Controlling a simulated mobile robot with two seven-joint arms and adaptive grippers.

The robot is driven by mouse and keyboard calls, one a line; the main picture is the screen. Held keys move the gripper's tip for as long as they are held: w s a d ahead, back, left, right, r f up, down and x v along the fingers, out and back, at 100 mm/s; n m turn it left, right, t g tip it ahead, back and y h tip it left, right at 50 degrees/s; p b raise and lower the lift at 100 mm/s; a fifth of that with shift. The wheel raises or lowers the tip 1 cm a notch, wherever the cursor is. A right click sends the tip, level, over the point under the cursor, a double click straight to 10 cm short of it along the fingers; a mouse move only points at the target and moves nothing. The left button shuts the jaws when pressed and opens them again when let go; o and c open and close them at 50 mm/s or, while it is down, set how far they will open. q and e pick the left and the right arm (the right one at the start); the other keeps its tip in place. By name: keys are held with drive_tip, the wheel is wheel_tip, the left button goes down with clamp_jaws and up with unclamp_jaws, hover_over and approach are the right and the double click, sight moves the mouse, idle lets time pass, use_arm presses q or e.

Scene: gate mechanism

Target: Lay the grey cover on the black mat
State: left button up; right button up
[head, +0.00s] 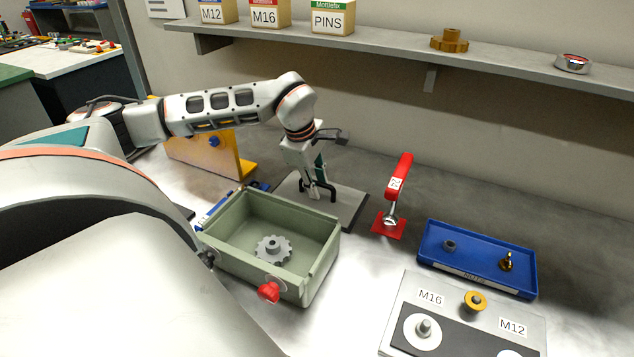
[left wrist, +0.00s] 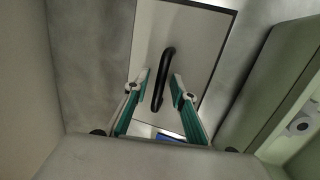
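The grey cover (head: 350,203) is a flat plate lying behind the green box, with a black bar handle on top. In the left wrist view the cover (left wrist: 205,42) looks pale grey, with a thin dark edge. My left gripper (head: 318,190) points down over it at the handle. In the left wrist view its two fingertips (left wrist: 158,78) are spread on either side of the handle (left wrist: 160,82), with a gap visible on both sides. I cannot make out the black mat clearly. My right gripper is not in view.
An open green box (head: 325,262) with a grey gear (head: 273,250) stands in front of the cover. A red toggle clamp (head: 397,190) stands just right of it. A blue tray (head: 480,242) and a labelled plate (head: 398,318) are further right. A shelf (head: 480,58) runs above.

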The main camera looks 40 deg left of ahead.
sight(308, 202)
use_arm(q)
drive_tip(key=p+v, duration=0.1)
drive_tip(key=v, duration=1.1)
drive_tip(key=shift+p, duration=0.4)
drive_tip(key=shift+r, duration=0.1)
